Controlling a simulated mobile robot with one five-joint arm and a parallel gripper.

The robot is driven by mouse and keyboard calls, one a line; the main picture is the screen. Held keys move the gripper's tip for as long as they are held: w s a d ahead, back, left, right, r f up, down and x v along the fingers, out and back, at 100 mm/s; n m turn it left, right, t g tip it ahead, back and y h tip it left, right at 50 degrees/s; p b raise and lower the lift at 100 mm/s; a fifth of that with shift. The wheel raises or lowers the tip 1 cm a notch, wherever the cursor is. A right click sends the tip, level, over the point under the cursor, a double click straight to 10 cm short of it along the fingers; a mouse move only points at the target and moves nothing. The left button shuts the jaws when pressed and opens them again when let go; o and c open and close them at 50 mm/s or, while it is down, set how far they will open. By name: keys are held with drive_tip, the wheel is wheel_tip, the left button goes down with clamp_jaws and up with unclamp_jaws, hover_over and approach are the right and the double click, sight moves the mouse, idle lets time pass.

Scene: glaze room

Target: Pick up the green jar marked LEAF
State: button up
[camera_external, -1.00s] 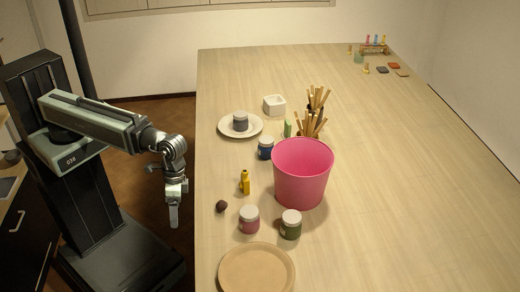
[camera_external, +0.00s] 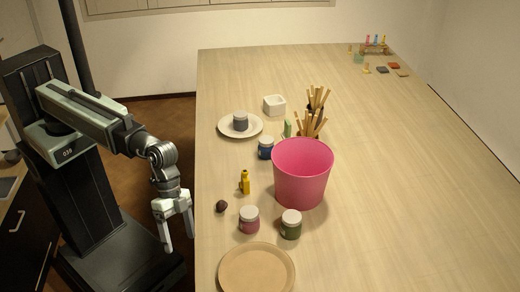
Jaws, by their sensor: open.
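A dark green jar (camera_external: 290,228) with a pale lid stands upright near the front of the table, just below the pink bucket. Any marking on it is too small to read. My gripper (camera_external: 179,248) is open and empty, pointing down beside the table's left edge. It is well to the left of the green jar, with the pink-red jar (camera_external: 249,221) between them.
A pink bucket (camera_external: 301,175) stands close behind the green jar. A tan round dish (camera_external: 256,275) lies in front. A yellow bottle (camera_external: 245,183), a dark lump (camera_external: 221,206) and a blue jar (camera_external: 265,150) stand nearby.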

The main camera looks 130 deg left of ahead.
sight(292, 217)
drive_tip(key=w+a+r+t, duration=0.1)
drive_tip(key=w+a, duration=0.1)
drive_tip(key=w+a+r+t, duration=0.1)
drive_tip(key=w, duration=0.2)
drive_tip(key=w+a+r+t, duration=0.1)
drive_tip(key=w+a, duration=0.1)
drive_tip(key=w, duration=0.1)
drive_tip(key=shift+a+t+b, duration=0.3)
drive_tip(key=w+a, duration=0.1)
drive_tip(key=w+a+t+b, duration=0.1)
drive_tip(key=a, duration=0.1)
drive_tip(key=w+a+r+t, duration=0.1)
drive_tip(key=shift+w+a+b, duration=0.3)
drive_tip(key=shift+a, duration=0.1)
drive_tip(key=w+a+r+m+t+y+b, duration=0.1)
drive_tip(key=w+a+t+y+b, duration=0.1)
drive_tip(key=a, duration=0.5)
drive_tip(key=w+a+t+y+b, duration=0.1)
drive_tip(key=a+t+b, duration=0.15)
drive_tip(key=a, duration=0.45)
drive_tip(key=shift+g, duration=0.35)
drive_tip(key=b+x, duration=0.3)
drive_tip(key=x, duration=0.5)
drive_tip(key=shift+f+b, duration=0.25)
drive_tip(key=shift+b, duration=0.1)
drive_tip(key=shift+s+r, duration=0.1)
clamp_jaws()
drive_tip(key=shift+r, duration=0.1)
